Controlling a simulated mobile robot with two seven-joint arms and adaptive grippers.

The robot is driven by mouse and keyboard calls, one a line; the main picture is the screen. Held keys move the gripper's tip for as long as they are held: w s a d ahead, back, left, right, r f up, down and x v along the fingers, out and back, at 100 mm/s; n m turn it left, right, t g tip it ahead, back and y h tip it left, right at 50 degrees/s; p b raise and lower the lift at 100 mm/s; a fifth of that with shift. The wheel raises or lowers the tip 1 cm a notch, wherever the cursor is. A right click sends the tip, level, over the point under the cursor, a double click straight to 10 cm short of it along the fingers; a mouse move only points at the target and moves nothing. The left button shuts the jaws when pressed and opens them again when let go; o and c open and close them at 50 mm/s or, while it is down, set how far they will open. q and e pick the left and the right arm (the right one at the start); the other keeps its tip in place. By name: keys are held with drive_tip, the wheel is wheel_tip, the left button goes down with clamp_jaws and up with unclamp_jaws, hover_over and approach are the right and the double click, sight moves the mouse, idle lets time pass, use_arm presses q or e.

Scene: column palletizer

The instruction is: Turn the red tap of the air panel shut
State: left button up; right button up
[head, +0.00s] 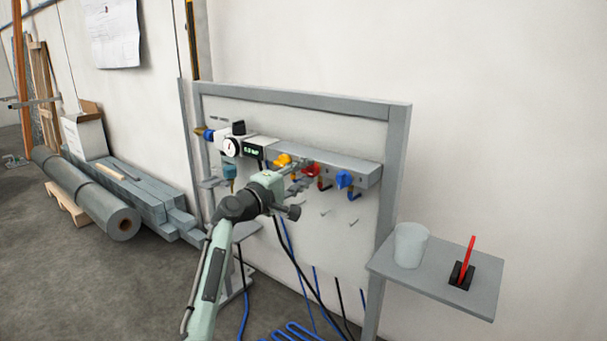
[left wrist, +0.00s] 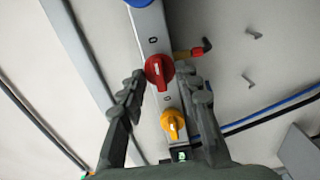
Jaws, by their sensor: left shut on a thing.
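The air panel (head: 335,235) is a light board in a grey frame with a grey manifold bar (head: 365,172) across it. The red tap (head: 312,170) sits on the bar between a yellow tap (head: 283,160) and a blue tap (head: 344,179). My left gripper (head: 301,167) is at the red tap, its fingers partly covering it. My right gripper is not in view.
A gauge unit (head: 231,147) with a green display is left of the taps. A shelf (head: 483,300) at right holds a white cup (head: 411,244) and a red stick in a black holder (head: 461,275). Blue hoses (head: 290,331) lie below. Several wall pegs (left wrist: 254,34) stick out beside the bar.

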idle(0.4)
use_arm(q)
drive_tip(key=o, duration=1.1)
drive_tip(key=v, duration=1.2)
drive_tip(key=shift+s+f, duration=0.1)
